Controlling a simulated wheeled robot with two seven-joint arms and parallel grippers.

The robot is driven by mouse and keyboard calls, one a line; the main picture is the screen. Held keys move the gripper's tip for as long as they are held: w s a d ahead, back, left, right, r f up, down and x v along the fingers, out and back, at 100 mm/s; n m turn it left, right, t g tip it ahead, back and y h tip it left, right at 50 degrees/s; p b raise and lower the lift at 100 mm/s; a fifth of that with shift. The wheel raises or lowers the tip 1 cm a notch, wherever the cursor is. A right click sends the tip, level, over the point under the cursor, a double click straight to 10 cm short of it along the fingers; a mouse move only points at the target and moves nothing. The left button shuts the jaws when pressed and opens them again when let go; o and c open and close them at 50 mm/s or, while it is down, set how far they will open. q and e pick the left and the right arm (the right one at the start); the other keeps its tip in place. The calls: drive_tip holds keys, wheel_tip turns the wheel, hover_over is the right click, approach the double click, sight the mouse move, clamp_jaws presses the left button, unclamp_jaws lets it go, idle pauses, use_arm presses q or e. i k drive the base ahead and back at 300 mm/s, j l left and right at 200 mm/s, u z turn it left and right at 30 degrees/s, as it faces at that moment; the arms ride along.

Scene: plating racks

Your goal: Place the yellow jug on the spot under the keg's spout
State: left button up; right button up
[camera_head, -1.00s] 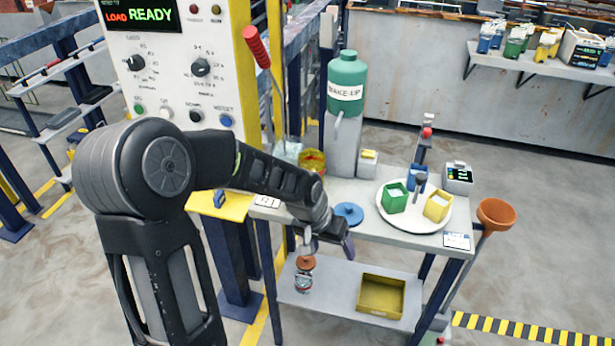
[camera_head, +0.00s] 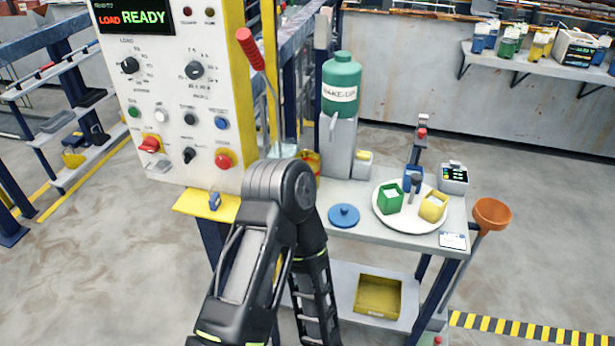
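The yellow jug (camera_head: 433,207) stands upright on a round white plate (camera_head: 411,221), together with a green jug (camera_head: 391,198) and a blue jug (camera_head: 413,178). The green keg (camera_head: 342,85), labelled MAKE-UP, sits on a grey stand at the back of the bench, its spout (camera_head: 333,127) pointing forward and down. A round blue lid-like piece (camera_head: 344,216) with a knob lies in front of the stand. My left arm comes up from the bottom and bends down in front of the bench's left end. Neither gripper is in view.
The control panel (camera_head: 180,90) and its red-handled lever stand left of the bench. A small meter (camera_head: 454,177) is behind the plate, and an orange funnel (camera_head: 491,213) is at the right. A yellow bin (camera_head: 378,295) sits on the lower shelf.

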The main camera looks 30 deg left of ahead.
sight(325, 200)
drive_tip(key=l+u, duration=0.1)
drive_tip(key=u, duration=0.4)
drive_tip(key=i+l+u, duration=0.1)
drive_tip(key=u, duration=0.4)
drive_tip(key=l+u, duration=0.35)
drive_tip(key=l, duration=0.7)
drive_tip(key=l+u, duration=0.3)
drive_tip(key=l, duration=0.8)
drive_tip(key=k, duration=0.05)
